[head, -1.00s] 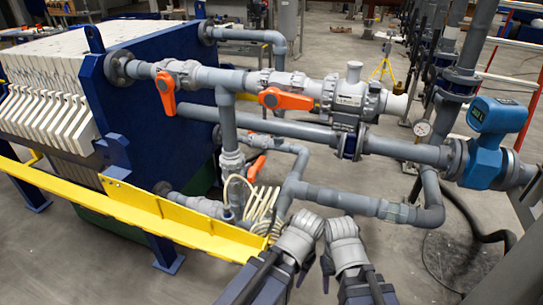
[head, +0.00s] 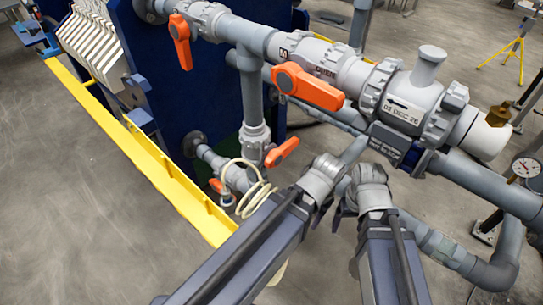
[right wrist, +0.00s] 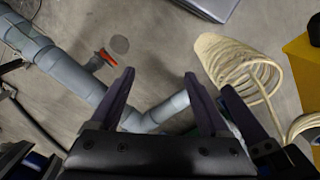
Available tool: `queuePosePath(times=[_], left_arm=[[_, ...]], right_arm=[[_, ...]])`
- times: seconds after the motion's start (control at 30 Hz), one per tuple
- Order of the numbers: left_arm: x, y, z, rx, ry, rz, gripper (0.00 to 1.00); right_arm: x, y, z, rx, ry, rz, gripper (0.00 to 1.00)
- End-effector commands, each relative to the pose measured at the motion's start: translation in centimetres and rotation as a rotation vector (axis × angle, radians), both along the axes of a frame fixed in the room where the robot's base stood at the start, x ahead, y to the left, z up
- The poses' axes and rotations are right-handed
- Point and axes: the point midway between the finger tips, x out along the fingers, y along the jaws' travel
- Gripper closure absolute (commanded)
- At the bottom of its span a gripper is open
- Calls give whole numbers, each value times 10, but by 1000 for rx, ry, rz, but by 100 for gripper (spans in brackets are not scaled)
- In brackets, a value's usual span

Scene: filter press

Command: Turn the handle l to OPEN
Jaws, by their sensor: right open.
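Several orange valve handles sit on the grey piping in the head view; I see no marking that tells which is handle l. One large handle (head: 308,87) lies slantwise along the upper pipe, and another handle (head: 180,40) hangs down near the blue plate. A smaller handle (head: 282,151) and a partly hidden handle (head: 216,186) sit lower. My right gripper (head: 345,205) is below the large handle, apart from it; in the right wrist view it is open and empty (right wrist: 160,95). My left gripper (head: 320,185) is beside it, its jaws not clear.
A yellow rail (head: 150,160) runs along the left, near a coiled cream hose (head: 250,190). The blue press plate (head: 165,80) stands behind the pipes. A grey valve body (head: 405,95) and a gauge (head: 525,166) are on the right. The floor at lower left is clear.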

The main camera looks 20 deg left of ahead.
Motion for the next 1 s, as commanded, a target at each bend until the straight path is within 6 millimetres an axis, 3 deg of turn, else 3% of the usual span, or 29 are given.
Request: queuePosePath(times=[0.03, 0.13, 0.3, 0.47, 0.67, 0.8, 1.0], left_arm=[[0, 0, -34, 0, 0, 0, 50], [0, 0, -71, 0, 0, 0, 50], [0, 0, -114, 0, 0, -1, 50], [0, 0, -146, 0, 0, -1, 50], [0, 0, -150, 0, 0, -1, 50], [0, 0, -148, 0, 0, -1, 50], [0, 0, -148, 0, 0, -1, 50]], right_arm=[[8, 0, -34, 43, -9, 7, 14], [24, 6, -69, 150, -44, 39, 12], [51, 18, -103, 320, -129, 107, 12], [77, 45, -114, 505, -257, 222, 12], [97, 106, -74, 745, -479, 437, 12], [106, 150, -30, 897, -678, 580, 12], [118, 193, 33, 1049, -996, 691, 12]])
